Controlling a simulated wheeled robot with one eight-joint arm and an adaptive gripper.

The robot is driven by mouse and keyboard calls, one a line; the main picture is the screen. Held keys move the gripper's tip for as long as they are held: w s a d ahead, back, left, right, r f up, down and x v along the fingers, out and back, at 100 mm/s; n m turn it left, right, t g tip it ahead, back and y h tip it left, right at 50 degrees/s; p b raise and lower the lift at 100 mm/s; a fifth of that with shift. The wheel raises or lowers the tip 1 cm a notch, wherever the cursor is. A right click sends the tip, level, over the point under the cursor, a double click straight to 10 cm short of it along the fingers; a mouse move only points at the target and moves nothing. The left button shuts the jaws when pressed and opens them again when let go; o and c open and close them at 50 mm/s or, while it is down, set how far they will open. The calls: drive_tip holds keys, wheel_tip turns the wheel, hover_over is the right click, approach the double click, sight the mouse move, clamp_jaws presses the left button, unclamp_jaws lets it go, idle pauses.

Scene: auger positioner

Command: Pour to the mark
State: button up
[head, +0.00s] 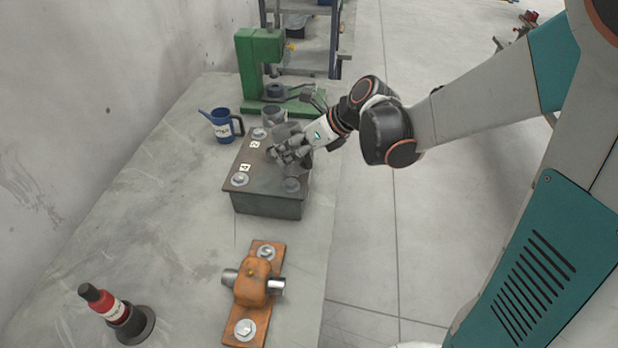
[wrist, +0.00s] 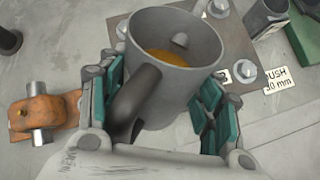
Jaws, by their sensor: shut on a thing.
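A grey mug-like jug (wrist: 185,80) with a dark handle is held between the teal pads of my gripper (wrist: 158,105) in the wrist view. An orange-brown liquid (wrist: 172,58) shows inside it. In the head view my gripper (head: 290,150) is over the dark metal block (head: 268,203), and the jug is partly hidden by the fingers. The block carries bolts and small white number tags (head: 245,167). Whether the jug touches the block I cannot tell. No mark inside the jug is visible.
A small grey cup (head: 272,114) and a green press (head: 260,55) are at the back. An orange bearing bracket (head: 252,285) and a red-and-black bottle (head: 118,313) are in front. Bare bench lies left.

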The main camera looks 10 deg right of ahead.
sight(293, 126)
drive_tip(key=shift+r+g+h+p, duration=0.6)
drive_tip(key=shift+r+g+p, duration=0.5)
drive_tip(key=shift+p, duration=0.35)
idle(2.2)
drive_tip(key=shift+r+m, duration=0.15)
drive_tip(key=shift+m, duration=0.15)
drive_tip(key=shift+r, duration=0.15)
drive_tip(key=shift+w+r+g+p, duration=0.1)
drive_tip(key=shift+r+g+p, duration=0.25)
drive_tip(key=shift+p, duration=0.25)
idle(0.6)
drive_tip(key=shift+a+r+g+h, duration=0.1)
drive_tip(key=shift+r+g+h, duration=0.05)
drive_tip(key=shift+g+h, duration=0.15)
drive_tip(key=shift+r, duration=0.1)
idle(0.5)
drive_tip(key=shift+w+r+p, duration=0.15)
drive_tip(key=shift+p, duration=0.2)
drive_tip(key=shift+g, duration=0.25)
drive_tip(key=shift+r+h, duration=0.25)
drive_tip(key=shift+h, duration=0.05)
